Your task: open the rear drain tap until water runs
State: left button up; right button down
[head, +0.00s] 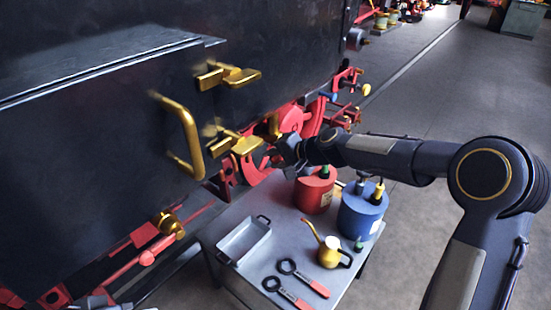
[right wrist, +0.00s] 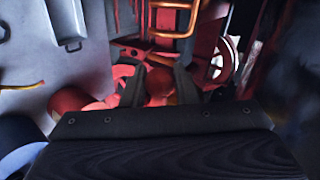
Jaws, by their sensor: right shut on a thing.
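My right gripper (head: 288,152) reaches in from the right, under the dark tank's lower edge. In the right wrist view its two fingers (right wrist: 160,92) are shut on a red rounded knob (right wrist: 160,80), which I take for the rear drain tap's handle. A small brass fitting (head: 273,125) shows just above the gripper in the head view; the rest of the tap is hidden. No running water is visible. I cannot make out my left gripper.
A grey table (head: 238,270) stands below with an empty tray (head: 243,240), a red can (head: 315,190), a blue can (head: 361,212), a brass oil can (head: 329,254) and two red-handled tools (head: 296,284). A brass handrail (head: 183,135) juts from the tank.

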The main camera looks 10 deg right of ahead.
jog(key=shift+r, duration=0.15)
jog(key=c, duration=1.2)
grip_release()
jog(key=b+v, duration=0.1)
jog(key=v, duration=0.6)
jog(key=shift+s+d+r+b, duration=0.15)
jog(key=shift+s+d+b, duration=0.1)
jog(key=shift+b, duration=0.05)
